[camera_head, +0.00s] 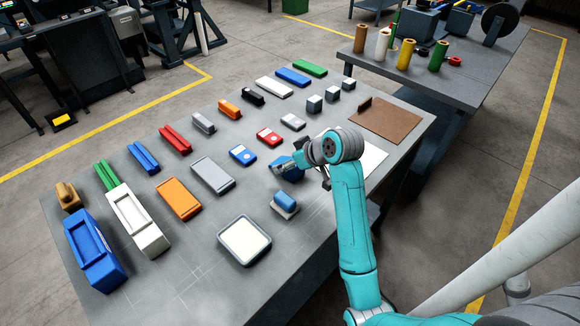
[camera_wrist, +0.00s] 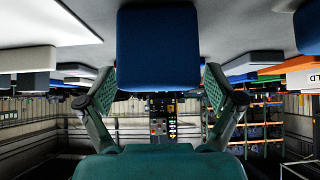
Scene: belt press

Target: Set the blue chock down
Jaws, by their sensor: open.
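The blue chock (camera_wrist: 158,45) fills the upper middle of the wrist view, where the grey table top lies along the top of the picture. It appears to rest on that surface. My gripper (camera_wrist: 160,88) is open, with one finger on each side of the chock and a visible gap on both sides. In the head view my gripper (camera_head: 290,162) is low over the table, right of its middle. The blue chock (camera_head: 289,175) shows there beside the fingers, partly hidden by them.
A blue piece on a pale base (camera_head: 285,203) stands just in front of the chock. A red block (camera_head: 269,137) and a white sheet (camera_head: 360,157) are near. Rows of coloured blocks cover the table's left. A framed pale tray (camera_head: 244,241) lies at the front.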

